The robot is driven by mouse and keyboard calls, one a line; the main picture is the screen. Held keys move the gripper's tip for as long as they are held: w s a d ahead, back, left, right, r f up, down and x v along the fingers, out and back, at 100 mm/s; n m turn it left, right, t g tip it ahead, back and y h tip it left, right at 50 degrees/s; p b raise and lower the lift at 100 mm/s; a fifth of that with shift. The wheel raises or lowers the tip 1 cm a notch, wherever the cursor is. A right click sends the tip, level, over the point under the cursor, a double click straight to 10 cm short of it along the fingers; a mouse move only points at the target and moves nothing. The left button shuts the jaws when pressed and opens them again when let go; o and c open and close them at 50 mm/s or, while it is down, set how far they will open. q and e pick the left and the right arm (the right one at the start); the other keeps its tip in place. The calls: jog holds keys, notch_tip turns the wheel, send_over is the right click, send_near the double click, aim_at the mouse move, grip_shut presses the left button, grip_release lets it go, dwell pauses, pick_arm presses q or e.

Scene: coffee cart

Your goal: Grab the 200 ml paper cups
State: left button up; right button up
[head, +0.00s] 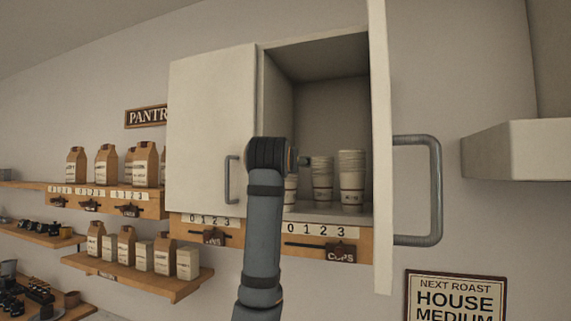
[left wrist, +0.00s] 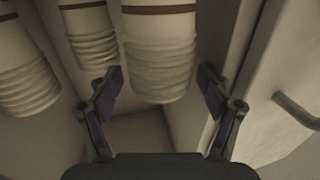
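Stacks of white paper cups stand in the open cupboard in the head view: a left stack (head: 291,188) partly hidden by my arm, a middle stack (head: 323,178) and a taller right stack (head: 352,175). Their size labels are too small to read. My left arm rises in front of the cupboard, and its wrist hides most of the gripper. In the left wrist view my left gripper (left wrist: 158,82) is open, with its fingers spread to either side of one cup stack (left wrist: 160,60). Contact cannot be told. Two more stacks (left wrist: 90,40) (left wrist: 22,80) show there. My right gripper is not in view.
The right cupboard door (head: 380,150) with its grey handle (head: 436,190) stands open; the left door (head: 208,130) is closed. A cups label board (head: 318,230) lies under the opening. Shelves of paper bags (head: 108,165) are at left, and a sign (head: 455,298) is at lower right.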

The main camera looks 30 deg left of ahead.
pick_arm(q)
jog(key=shift+r, duration=0.1)
jog(key=v, duration=1.2)
